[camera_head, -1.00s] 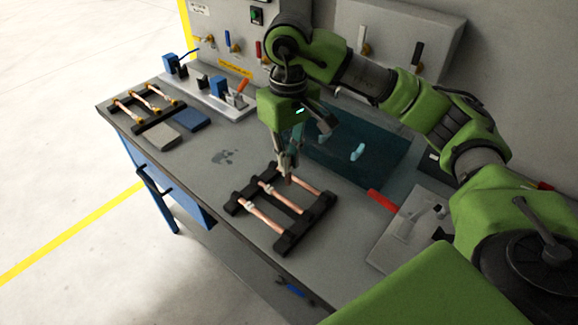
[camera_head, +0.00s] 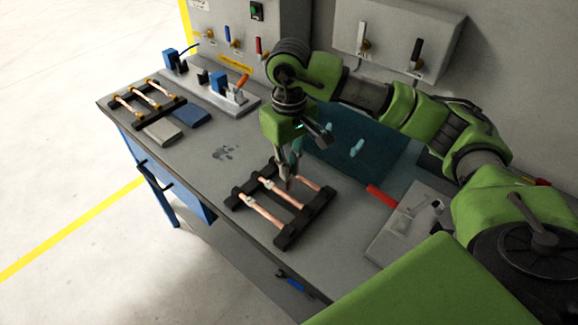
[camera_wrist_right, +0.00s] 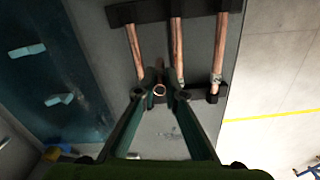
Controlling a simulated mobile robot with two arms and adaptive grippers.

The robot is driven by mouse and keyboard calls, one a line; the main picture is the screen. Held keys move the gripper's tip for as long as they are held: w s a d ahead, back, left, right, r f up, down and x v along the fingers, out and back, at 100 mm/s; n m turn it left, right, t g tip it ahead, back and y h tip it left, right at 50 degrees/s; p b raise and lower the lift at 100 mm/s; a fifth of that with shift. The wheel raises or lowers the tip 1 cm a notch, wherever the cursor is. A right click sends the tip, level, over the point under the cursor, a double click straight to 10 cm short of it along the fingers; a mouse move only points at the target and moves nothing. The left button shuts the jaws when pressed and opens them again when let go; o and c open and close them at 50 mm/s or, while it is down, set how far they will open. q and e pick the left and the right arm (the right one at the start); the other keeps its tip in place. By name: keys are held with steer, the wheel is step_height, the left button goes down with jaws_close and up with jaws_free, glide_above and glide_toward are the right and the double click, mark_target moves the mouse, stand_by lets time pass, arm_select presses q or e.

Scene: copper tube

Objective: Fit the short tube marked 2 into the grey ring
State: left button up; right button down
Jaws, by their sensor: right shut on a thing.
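My right gripper (camera_head: 288,183) points down over the black rack (camera_head: 286,240) on the bench. In the right wrist view its fingertips (camera_wrist_right: 159,88) are shut on a short copper tube (camera_wrist_right: 159,91), whose open round end faces the camera. No mark on the tube can be read. Three long copper tubes lie across the rack. A grey ring (camera_head: 248,203) shows on the nearest one, and another grey ring (camera_head: 266,184) on the middle one. My left gripper is out of view.
A second rack (camera_head: 160,124) with copper tubes stands at the far left of the bench, beside grey and blue pads. A dark teal mat (camera_head: 375,150) lies behind the gripper. A red-handled tool (camera_head: 381,197) on a plate is at right.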

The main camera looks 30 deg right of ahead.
steer(key=shift+f, duration=0.25)
steer(key=c, duration=2.1)
jaws_free()
steer(key=shift+r, duration=0.1)
